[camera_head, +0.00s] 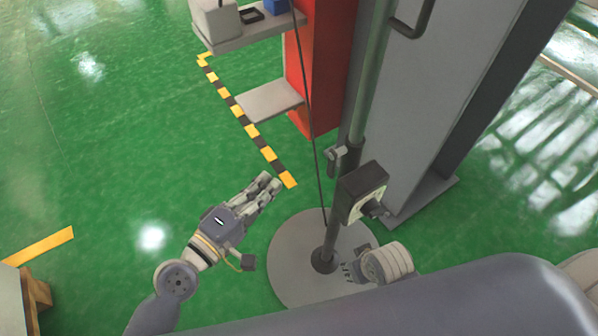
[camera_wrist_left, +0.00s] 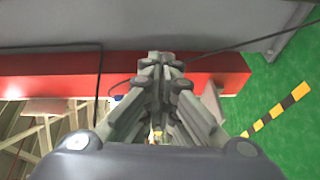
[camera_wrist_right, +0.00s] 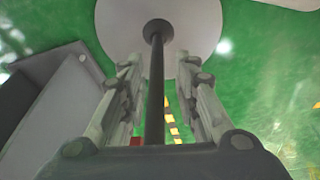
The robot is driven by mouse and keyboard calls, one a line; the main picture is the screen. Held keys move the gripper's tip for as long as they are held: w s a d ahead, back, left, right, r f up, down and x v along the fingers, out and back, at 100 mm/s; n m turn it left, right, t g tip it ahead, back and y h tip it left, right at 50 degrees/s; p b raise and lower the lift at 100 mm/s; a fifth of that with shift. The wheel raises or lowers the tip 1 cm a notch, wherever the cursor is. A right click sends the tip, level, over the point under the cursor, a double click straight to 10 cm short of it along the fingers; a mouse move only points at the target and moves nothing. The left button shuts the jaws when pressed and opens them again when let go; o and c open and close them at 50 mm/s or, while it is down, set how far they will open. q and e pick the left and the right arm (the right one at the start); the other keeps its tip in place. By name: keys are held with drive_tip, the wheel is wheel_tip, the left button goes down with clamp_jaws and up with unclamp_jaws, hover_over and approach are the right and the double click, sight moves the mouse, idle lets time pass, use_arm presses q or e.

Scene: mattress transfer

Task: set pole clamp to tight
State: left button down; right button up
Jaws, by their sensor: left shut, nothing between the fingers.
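The pole (camera_head: 369,90) stands upright on a round grey base (camera_head: 296,262). The pole clamp (camera_head: 337,154), a small grey collar with a side knob, sits partway up it; its tightness cannot be told. My left gripper (camera_head: 270,184) is shut and empty, left of the pole and apart from it; its fingers are together in the left wrist view (camera_wrist_left: 163,64). My right gripper (camera_wrist_right: 160,75) is open, with the dark lower pole (camera_wrist_right: 155,95) showing between its fingers; contact cannot be told. In the head view it is low by the base, partly hidden.
A grey box with a dial (camera_head: 361,192) is fixed on the pole below the clamp. A red column (camera_head: 325,60) and a big grey column (camera_head: 440,80) stand behind. A grey shelf (camera_head: 268,101) juts out left.

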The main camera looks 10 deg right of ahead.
sight(332, 165)
use_arm(q)
drive_tip(key=shift+s+d+r+h+b, duration=0.15)
drive_tip(key=shift+s+r+h, duration=0.1)
drive_tip(key=shift+r, duration=0.3)
drive_tip(key=shift+s+d+r+h+b, duration=0.1)
drive_tip(key=shift+s+r+h+b, duration=0.1)
drive_tip(key=shift+r, duration=0.3)
use_arm(e)
drive_tip(key=shift+w+a+r, duration=0.2)
drive_tip(key=shift+r, duration=0.1)
